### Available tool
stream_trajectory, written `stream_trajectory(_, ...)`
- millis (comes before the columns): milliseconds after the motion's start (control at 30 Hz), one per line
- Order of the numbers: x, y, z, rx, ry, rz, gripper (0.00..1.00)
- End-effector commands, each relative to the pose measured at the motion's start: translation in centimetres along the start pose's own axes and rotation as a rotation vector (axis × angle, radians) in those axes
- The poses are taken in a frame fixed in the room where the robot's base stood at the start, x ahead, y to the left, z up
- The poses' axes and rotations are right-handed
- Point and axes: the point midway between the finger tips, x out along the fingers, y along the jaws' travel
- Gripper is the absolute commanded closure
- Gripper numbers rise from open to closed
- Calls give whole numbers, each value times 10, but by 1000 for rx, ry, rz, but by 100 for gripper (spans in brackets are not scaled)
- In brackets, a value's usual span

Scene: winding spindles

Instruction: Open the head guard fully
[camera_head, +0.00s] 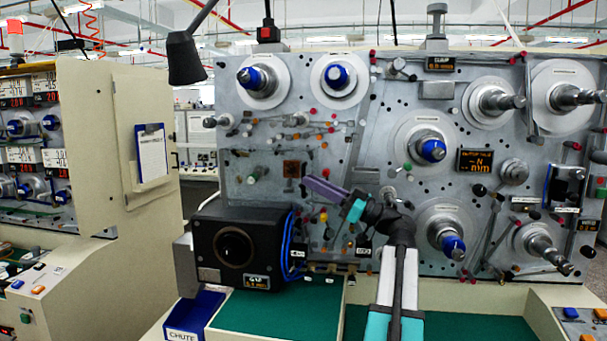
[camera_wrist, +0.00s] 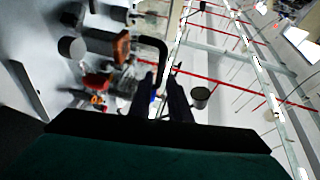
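In the wrist view, the two dark fingers of my gripper (camera_wrist: 165,84) stand apart. A dark curved bar (camera_wrist: 160,50), like a handle, shows just beyond and partly between them. I cannot tell whether they touch it. In the head view, my arm reaches up in front of the machine. A purple flat piece (camera_head: 325,189) lies just beyond its teal end. My fingers are not clear there. No part is plainly marked as the head guard. The black box with a round dark dial (camera_head: 234,247) sits at the lower left of the panel, and I cannot tell whether it is the guard.
The grey panel (camera_head: 300,150) carries several spindles with white discs. A blue chute bin (camera_head: 195,312) stands below the black box beside a green work surface (camera_head: 275,311). Another cream machine (camera_head: 115,150) stands at the left. A dark lamp (camera_head: 185,58) hangs above the panel's left edge.

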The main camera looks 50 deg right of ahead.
Motion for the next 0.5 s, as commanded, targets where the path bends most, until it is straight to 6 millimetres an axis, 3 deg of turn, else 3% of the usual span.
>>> stream_trajectory(200, 27, 0, -2, -1, -1, 0, 83)
stream_trajectory(500, 38, 0, 0, -1, 0, 2, 83)
